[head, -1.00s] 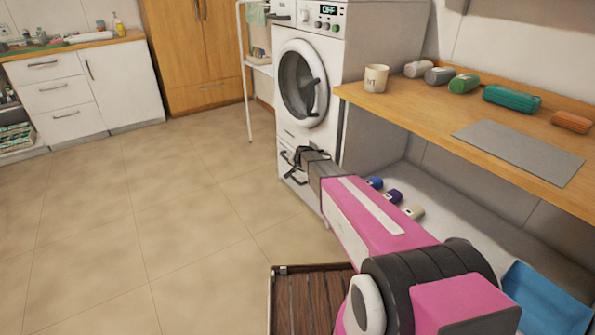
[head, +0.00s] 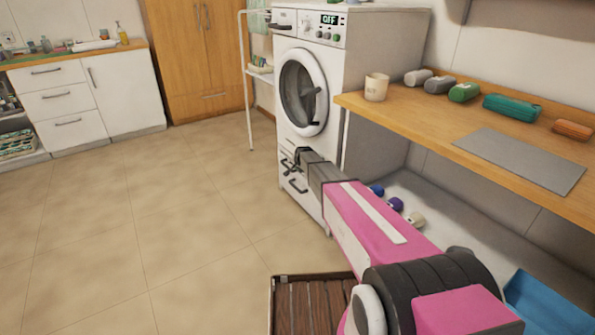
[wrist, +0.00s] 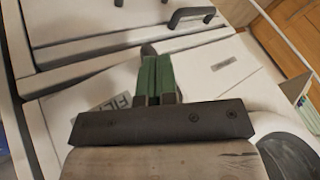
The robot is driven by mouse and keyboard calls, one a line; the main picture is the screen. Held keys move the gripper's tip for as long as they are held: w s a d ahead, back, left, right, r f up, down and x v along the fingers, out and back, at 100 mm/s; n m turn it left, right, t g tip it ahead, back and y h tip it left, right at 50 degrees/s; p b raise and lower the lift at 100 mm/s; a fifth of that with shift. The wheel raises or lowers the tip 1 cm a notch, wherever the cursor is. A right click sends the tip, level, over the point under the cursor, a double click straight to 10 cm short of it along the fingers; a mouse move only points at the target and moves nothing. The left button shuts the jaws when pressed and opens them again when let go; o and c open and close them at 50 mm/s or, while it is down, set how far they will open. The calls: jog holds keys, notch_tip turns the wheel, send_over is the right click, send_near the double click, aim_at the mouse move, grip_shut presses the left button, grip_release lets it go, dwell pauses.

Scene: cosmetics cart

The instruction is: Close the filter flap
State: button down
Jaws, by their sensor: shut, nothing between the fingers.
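The washing machine (head: 363,65) stands at centre, with its round door shut and low white fronts below. The filter flap (wrist: 112,105) is the pale panel with a partly hidden label starting "FILT" in the wrist view. My gripper (wrist: 158,62) is shut and empty, its green fingertips together over the flap's upper edge beside the label. Whether they touch it I cannot tell. In the head view my gripper (head: 292,160) is at the machine's lower front, mostly hidden by my arm. How far the flap stands open cannot be told.
Dark handles (head: 297,185) stick out of the low front, and one shows in the wrist view (wrist: 190,16). A wooden counter (head: 400,110) with a mug and several bottles is at right. A slatted wooden crate (head: 310,303) lies at bottom. The floor at left is clear.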

jog(key=shift+m+h, duration=0.4)
jog(key=shift+m, duration=0.3)
jog(key=shift+w+d, duration=0.3)
jog(key=shift+w, duration=0.3)
jog(key=shift+w+d, duration=0.25)
jog(key=shift+w, duration=0.4)
jog(key=shift+w+d, duration=0.3)
jog(key=shift+w, duration=0.3)
jog(key=shift+w+d, duration=0.65)
jog(key=shift+w, duration=0.25)
